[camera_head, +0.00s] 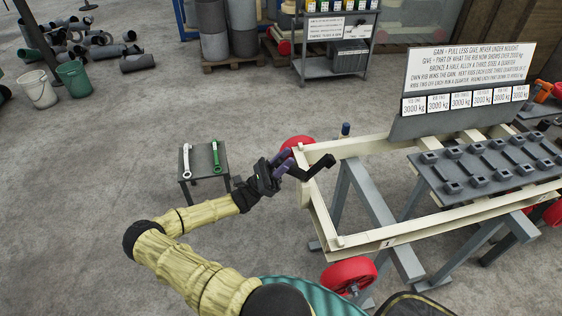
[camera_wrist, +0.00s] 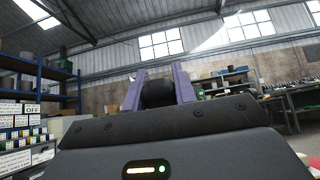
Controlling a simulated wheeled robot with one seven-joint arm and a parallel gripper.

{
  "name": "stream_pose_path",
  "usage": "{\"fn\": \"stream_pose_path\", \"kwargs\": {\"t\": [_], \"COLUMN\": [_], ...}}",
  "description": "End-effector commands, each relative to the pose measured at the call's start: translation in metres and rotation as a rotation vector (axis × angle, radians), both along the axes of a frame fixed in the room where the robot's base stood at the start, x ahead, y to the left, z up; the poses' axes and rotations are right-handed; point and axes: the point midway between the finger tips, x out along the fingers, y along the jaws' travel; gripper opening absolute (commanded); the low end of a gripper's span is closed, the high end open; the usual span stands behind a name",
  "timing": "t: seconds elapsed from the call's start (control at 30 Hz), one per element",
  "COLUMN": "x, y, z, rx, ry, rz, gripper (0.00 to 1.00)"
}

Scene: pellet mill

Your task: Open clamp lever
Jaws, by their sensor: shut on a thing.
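My gripper (camera_head: 284,166) is at the left end of the cream frame (camera_head: 345,149), with its purple fingers shut on a black cranked lever (camera_head: 318,167). The lever's bent end sticks out to the right over the frame's end. In the wrist view the two purple fingers (camera_wrist: 159,92) stand on either side of a dark rounded part of the lever (camera_wrist: 158,94). The wrist view does not show where the lever joins the frame.
A small grey table (camera_head: 207,179) with a white wrench (camera_head: 186,160) and a green wrench (camera_head: 216,157) stands left of my gripper. Red wheels (camera_head: 349,275) carry the frame. A dark plate with several blocks (camera_head: 490,165) and a sign (camera_head: 468,75) are at the right.

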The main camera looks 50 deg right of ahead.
Motion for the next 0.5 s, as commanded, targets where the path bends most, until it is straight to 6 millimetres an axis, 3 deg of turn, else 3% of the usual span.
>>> {"fn": "stream_pose_path", "kwargs": {"t": [0.3,0.33,0.4,0.5], "x": [0.0011,0.0013,0.0012,0.0009], "y": [0.0000,0.0000,0.0000,0.0000], "z": [0.0027,0.0027,0.0024,0.0017], "rx": [-0.005,-0.004,-0.004,-0.003], "ry": [0.003,0.004,0.003,0.003], "rz": [0.001,0.001,0.001,0.001], "gripper": [0.00,0.33,0.47,0.49]}}
